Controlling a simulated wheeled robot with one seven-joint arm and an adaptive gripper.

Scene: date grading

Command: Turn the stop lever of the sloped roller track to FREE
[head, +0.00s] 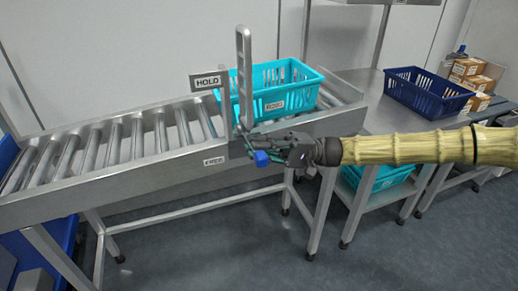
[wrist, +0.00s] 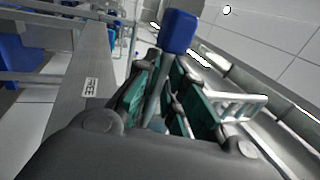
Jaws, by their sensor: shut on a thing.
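The sloped roller track (head: 130,178) runs across the head view, with a HOLD plate (head: 207,81) above its near rail and a FREE label (head: 214,161) on that rail. The FREE label also shows in the wrist view (wrist: 91,87). The stop lever's blue knob (head: 261,158) is beside the rail, right of the FREE label; the wrist view shows the knob (wrist: 177,32) on a metal rod. My gripper (head: 275,154) is shut on the rod below the knob, its green-padded fingers either side. The lever's pivot end is hidden. An upright slotted metal stop (head: 243,75) stands at the track.
A turquoise crate (head: 290,75) sits on the rollers, right of the upright stop. A dark blue crate (head: 425,92) and cardboard boxes (head: 470,78) are at the right. Another turquoise crate (head: 375,178) is on a lower shelf. The floor in front is clear.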

